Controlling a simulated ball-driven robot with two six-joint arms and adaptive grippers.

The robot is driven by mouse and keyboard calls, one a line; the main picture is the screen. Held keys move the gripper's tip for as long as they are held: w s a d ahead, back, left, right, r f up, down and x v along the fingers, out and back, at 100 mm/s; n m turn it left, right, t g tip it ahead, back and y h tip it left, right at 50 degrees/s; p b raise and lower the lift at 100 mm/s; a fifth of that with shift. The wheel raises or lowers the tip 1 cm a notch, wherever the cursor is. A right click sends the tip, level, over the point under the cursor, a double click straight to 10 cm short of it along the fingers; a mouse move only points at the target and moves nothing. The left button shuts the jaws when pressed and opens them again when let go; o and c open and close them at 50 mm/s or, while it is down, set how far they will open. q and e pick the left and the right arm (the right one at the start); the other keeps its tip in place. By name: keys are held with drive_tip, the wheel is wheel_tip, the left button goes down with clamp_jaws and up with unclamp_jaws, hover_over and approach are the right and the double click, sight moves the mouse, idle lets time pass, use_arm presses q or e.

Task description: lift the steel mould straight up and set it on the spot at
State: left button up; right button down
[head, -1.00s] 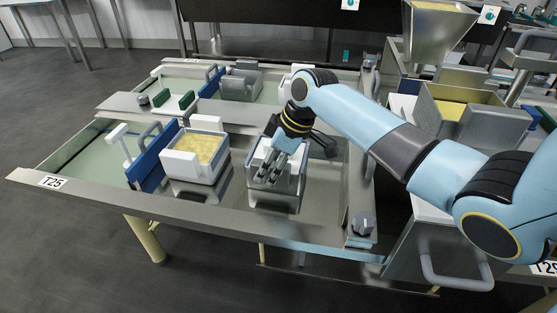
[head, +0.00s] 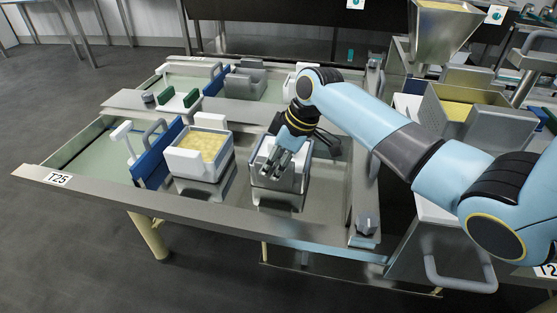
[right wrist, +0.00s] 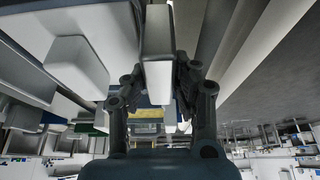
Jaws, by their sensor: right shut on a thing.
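The steel mould (head: 285,181) is a box with white blocks on its sides, standing on the steel table in the head view. My right gripper (head: 270,168) reaches down over it and is shut on a pale block at its near side. In the right wrist view this pale block (right wrist: 157,45) sits between the fingers of the right gripper (right wrist: 157,70). The gripper and arm hide part of the mould's far side and inside. I cannot tell whether its base touches the table. My left gripper is out of view.
A similar mould filled with yellow curd (head: 203,150) stands close to the left. A raised steel rim (head: 130,197) runs along the table's front, with a knob (head: 367,224) at the right corner.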

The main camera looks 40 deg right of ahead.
drive_tip(key=shift+r, duration=0.2)
drive_tip(key=shift+r+p, duration=0.45)
drive_tip(key=shift+r, duration=0.9)
drive_tip(key=s+d+r+p, duration=0.3)
drive_tip(key=s+d+r, duration=0.4)
drive_tip(key=s+r, duration=0.15)
wheel_tip(320, 180, up, 7)
drive_tip(key=s+p, duration=0.1)
drive_tip(key=p, duration=0.6)
drive_tip(key=shift+a+f+p, duration=0.2)
drive_tip(key=shift+p, duration=0.1)
drive_tip(key=shift+f, duration=0.1)
